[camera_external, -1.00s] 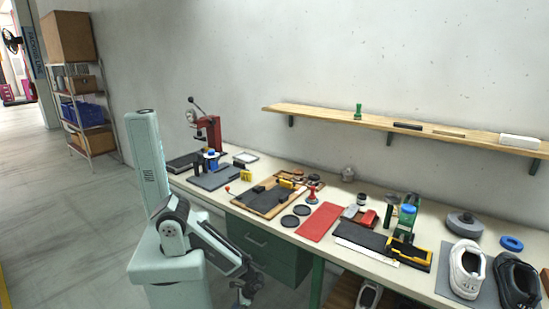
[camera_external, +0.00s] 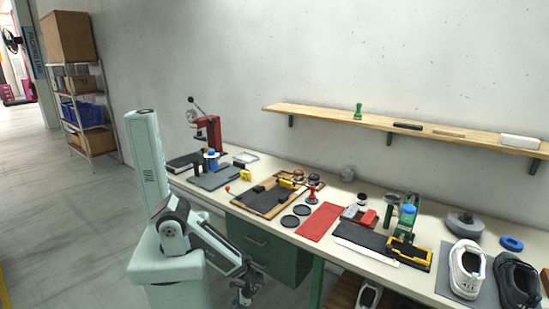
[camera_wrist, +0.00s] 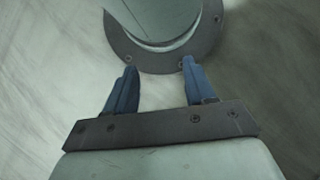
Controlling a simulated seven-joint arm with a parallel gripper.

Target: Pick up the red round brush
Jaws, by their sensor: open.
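A small red round piece with a knob-like top, which looks like the red round brush (camera_external: 313,188), stands on the workbench just right of the wooden board. Its bristles are too small to make out. My gripper (camera_external: 243,293) hangs low in front of the bench, below the tabletop and well to the left of and nearer than the brush. In the wrist view my gripper (camera_wrist: 158,66) has its two blue fingers apart with nothing between them. The brush is not in the wrist view, which shows my own base and the floor.
The workbench (camera_external: 385,262) is crowded. A red block (camera_external: 369,217), a green stand (camera_external: 407,214) and shoes (camera_external: 467,266) are to the right.

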